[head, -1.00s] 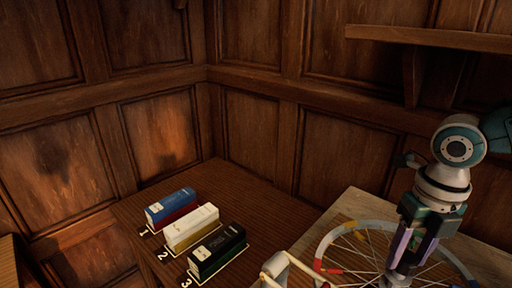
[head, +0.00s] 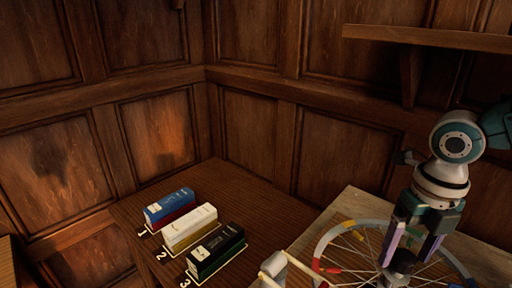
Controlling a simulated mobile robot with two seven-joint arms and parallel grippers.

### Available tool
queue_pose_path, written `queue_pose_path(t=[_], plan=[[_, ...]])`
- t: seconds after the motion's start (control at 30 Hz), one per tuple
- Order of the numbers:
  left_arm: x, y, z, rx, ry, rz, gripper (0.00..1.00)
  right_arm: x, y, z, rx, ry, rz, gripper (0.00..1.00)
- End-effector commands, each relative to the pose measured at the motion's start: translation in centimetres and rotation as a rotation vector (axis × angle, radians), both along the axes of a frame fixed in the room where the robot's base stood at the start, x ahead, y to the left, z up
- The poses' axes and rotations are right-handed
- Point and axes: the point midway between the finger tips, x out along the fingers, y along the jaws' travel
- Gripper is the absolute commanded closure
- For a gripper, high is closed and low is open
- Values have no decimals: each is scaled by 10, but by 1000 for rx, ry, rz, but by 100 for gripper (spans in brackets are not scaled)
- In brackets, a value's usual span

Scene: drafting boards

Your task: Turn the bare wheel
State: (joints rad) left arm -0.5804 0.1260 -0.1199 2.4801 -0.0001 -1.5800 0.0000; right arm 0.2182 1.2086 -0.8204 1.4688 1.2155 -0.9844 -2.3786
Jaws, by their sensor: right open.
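A spoked wheel (head: 332,236) lies at the lower right on a light board, cut off by the bottom edge of the head view. Its rim has grey, red and yellow parts, and thin spokes run inward. My right gripper (head: 394,277) points down over the wheel, in front of its middle. My left gripper is not in view.
Blue (head: 169,207), white (head: 190,228) and black (head: 216,252) box-like blocks stand on the dark table by labels 1, 2 and 3. A pale frame piece (head: 274,268) stands left of the wheel. A wooden shelf (head: 430,36) juts out at upper right. Panelled walls close the corner.

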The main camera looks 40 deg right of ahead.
Motion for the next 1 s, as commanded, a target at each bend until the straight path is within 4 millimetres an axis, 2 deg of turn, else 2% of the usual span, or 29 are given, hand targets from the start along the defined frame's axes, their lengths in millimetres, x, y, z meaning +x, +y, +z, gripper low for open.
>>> queue_pose_path(t=[0.3,0.5,0.67,1.0], plan=[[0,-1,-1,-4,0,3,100,0,-2,59,-5,-2,2,19],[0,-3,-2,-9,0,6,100,0,-1,88,-2,-1,0,19],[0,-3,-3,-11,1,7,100,0,0,95,-1,1,0,19],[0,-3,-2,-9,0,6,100,0,0,95,0,0,0,19]])
